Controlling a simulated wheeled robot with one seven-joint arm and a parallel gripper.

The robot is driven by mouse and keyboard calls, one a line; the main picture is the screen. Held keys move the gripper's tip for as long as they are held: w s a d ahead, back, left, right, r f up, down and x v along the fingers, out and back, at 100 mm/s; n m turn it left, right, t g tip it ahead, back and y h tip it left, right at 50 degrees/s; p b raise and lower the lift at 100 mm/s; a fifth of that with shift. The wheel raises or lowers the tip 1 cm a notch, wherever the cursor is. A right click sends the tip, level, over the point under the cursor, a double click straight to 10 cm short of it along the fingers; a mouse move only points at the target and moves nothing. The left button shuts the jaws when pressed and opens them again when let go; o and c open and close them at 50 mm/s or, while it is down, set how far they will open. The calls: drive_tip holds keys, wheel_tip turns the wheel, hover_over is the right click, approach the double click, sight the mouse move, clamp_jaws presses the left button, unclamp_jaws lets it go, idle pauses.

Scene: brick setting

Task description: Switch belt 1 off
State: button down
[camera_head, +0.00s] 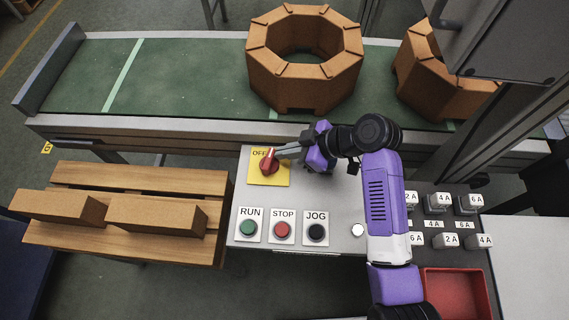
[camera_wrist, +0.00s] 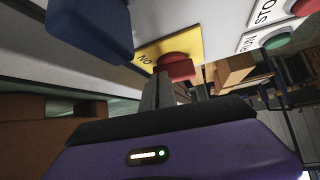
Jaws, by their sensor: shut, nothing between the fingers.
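A red rotary knob (camera_head: 268,162) sits on a yellow plate (camera_head: 282,180) on the grey control panel (camera_head: 332,185). The word OFF shows on the plate at the knob's upper left. In the wrist view the knob (camera_wrist: 179,68) stands close beyond my fingers, with the word ON upside down to its left. My gripper (camera_head: 284,150) is shut and empty, its fingertips at the knob's upper right. I cannot tell whether they touch it. The knob's exact pointing is unclear, and my gripper hides part of the plate. The green belt (camera_head: 190,78) runs behind the panel.
Green RUN (camera_head: 248,228), red STOP (camera_head: 282,230) and black JOG (camera_head: 316,233) buttons sit in front of the knob. An octagonal brick ring (camera_head: 262,85) and a partial ring (camera_head: 425,80) stand on the belt. Loose bricks (camera_head: 155,214) lie on a wooden pallet (camera_head: 130,178) at left.

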drive_tip(key=shift+w+a+f+b, duration=0.1)
drive_tip(key=shift+w+a+b, duration=0.15)
drive_tip(key=shift+w+b, duration=0.25)
drive_tip(key=shift+w+a+f+b, duration=0.1)
drive_tip(key=shift+w+a+b, duration=0.15)
drive_tip(key=shift+w+b, duration=0.2)
drive_tip(key=shift+w+r, duration=0.1)
drive_tip(key=shift+w, duration=0.15)
drive_tip(key=shift+w+a+n+g+b, duration=0.1)
drive_tip(key=shift+a+n+g+b, duration=0.3)
drive_tip(key=shift+n+g, duration=0.3)
drive_tip(key=shift+a, duration=0.15)
drive_tip(key=shift+w+a+b, duration=0.2)
drive_tip(key=shift+b, duration=0.15)
drive_tip(key=shift+r, duration=0.1)
drive_tip(key=v, duration=0.7)
drive_tip(key=shift+d+r, duration=0.15)
drive_tip(key=shift+d, duration=0.25)
